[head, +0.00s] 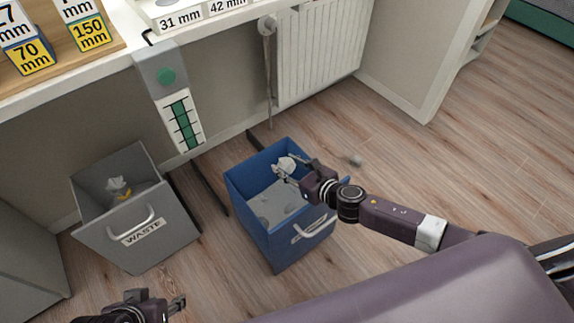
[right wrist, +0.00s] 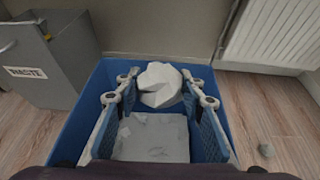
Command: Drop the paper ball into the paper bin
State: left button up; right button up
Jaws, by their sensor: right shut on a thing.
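The white crumpled paper ball (head: 287,163) is held by my right gripper (head: 282,174) over the blue bin (head: 272,238). In the right wrist view the paper ball (right wrist: 160,84) sits at the fingertips, above the inside of the blue bin (right wrist: 112,67). Grey-white paper lies inside this bin. A label on its front is partly hidden by my right gripper and cannot be read. My left gripper (head: 178,303) is at the bottom left, away from the bins; its jaw opening is unclear.
A grey bin labelled WASTE (head: 140,235) stands left of the blue bin, with crumpled yellowish and white rubbish inside. A small grey ball (head: 355,160) lies on the floor to the right. A radiator (head: 318,50) and a desk (head: 110,72) are behind.

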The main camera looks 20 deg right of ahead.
jog(key=shift+f, duration=0.15)
jog(key=o, duration=0.9)
jog(key=v, duration=1.2)
